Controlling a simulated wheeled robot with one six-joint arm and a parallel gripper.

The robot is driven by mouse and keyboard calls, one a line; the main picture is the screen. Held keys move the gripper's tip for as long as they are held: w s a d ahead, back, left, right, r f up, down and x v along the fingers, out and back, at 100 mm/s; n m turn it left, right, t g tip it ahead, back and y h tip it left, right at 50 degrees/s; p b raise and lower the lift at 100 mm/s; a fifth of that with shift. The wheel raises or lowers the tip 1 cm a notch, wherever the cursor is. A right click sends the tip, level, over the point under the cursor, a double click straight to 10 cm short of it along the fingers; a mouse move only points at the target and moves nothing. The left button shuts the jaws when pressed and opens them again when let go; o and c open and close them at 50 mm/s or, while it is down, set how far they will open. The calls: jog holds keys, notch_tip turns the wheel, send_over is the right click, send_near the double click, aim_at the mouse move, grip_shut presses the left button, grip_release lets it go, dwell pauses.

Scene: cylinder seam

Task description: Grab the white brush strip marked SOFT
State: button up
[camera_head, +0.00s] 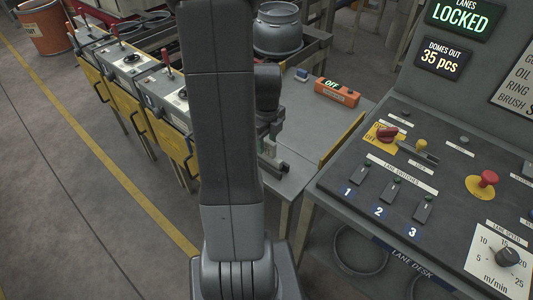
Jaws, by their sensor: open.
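My gripper (267,132) is open, pointing down just above this piece, and partly hidden behind my own arm. I cannot tell whether the fingers are around the piece or only above it.
The lane desk (430,170) with switches fills the right. Yellow-fronted lane units (130,68) stand left. Open floor (70,180) lies at lower left.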

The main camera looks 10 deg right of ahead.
jog(key=shift+c, duration=0.2)
grip_shut()
